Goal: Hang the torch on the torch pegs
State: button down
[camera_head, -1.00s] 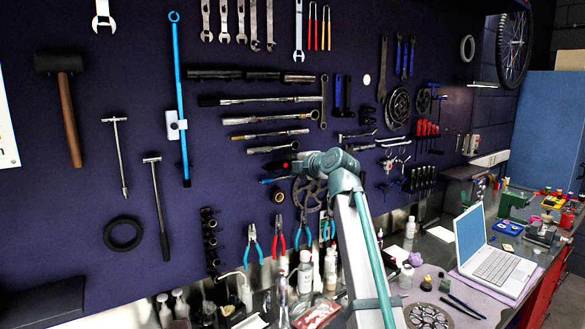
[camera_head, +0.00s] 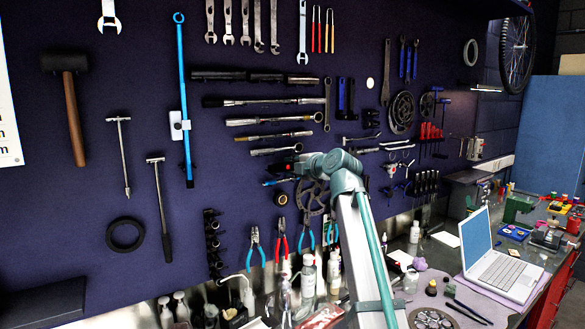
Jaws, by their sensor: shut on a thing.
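My gripper (camera_head: 285,171) is a small dark shape at the left end of my arm, in front of the purple tool wall and below the row of long bar-like tools. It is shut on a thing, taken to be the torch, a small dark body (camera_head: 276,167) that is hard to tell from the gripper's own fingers. A red spot shows beside it. I cannot tell whether the torch touches the wall. I cannot make out the torch pegs; small dark fittings near the gripper are too small to tell apart.
A mallet (camera_head: 75,115), a blue bar tool (camera_head: 184,90) and a black ring (camera_head: 125,235) hang at left. Pliers (camera_head: 280,236) hang below the gripper. Bottles (camera_head: 308,275) and an open laptop (camera_head: 500,270) stand on the bench.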

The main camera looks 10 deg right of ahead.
jog(key=c, duration=0.8)
grip_release()
